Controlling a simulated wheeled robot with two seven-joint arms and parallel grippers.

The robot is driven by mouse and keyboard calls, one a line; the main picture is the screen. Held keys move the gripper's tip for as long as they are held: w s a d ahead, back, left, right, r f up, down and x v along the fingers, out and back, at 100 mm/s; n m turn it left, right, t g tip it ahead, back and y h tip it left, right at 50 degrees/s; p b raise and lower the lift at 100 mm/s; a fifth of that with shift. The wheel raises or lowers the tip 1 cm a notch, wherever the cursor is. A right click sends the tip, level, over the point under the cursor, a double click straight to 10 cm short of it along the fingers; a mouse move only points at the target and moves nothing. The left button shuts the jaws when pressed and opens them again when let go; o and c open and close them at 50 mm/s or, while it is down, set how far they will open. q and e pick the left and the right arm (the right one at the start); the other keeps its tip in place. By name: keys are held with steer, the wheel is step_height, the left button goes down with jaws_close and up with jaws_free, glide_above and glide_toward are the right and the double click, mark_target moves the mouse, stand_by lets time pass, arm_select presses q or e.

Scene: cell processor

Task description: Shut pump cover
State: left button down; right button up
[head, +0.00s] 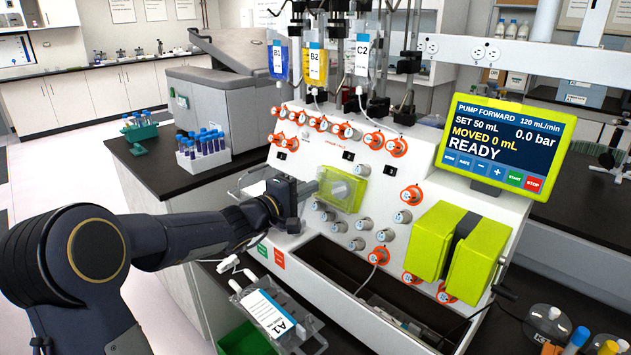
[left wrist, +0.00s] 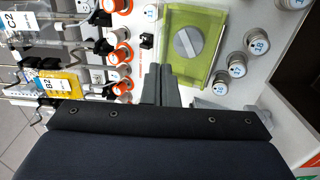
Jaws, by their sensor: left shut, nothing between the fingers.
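The pump is a lime-green square block (head: 352,200) with a grey rotor on the front of the white machine. It also shows in the left wrist view (left wrist: 205,80), with its grey rotor near the top middle. A clear panel, seemingly the pump cover (head: 250,178), stands out to the left of the pump, partly hidden behind my left gripper (head: 314,187). My left gripper is shut and empty, with its fingertips just left of the pump. In the left wrist view its fingers (left wrist: 160,83) point at the pump's edge. Whether they touch the cover is unclear. My right gripper is not in view.
Several grey and orange-ringed knobs (head: 404,216) surround the pump. A larger lime-green unit (head: 431,238) and a screen reading READY (head: 505,145) are to the right. Fluid bags (head: 315,64) hang above.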

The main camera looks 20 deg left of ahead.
mark_target(333, 176)
arm_select(q)
steer(key=shift+x, duration=1.25)
steer(key=g+p, duration=0.1)
steer(key=p, duration=0.2)
steer(key=w+r+g+p, duration=0.1)
steer(key=p, duration=0.2)
steer(key=shift+w+d+r+y, duration=0.3)
steer(key=shift+d+r+y, duration=0.05)
steer(key=shift+y, duration=0.05)
steer(key=shift+w+f+g+p, duration=0.15)
steer(key=shift+f+g+p, duration=0.05)
steer(key=shift+g+p, duration=0.2)
steer(key=shift+f, duration=0.1)
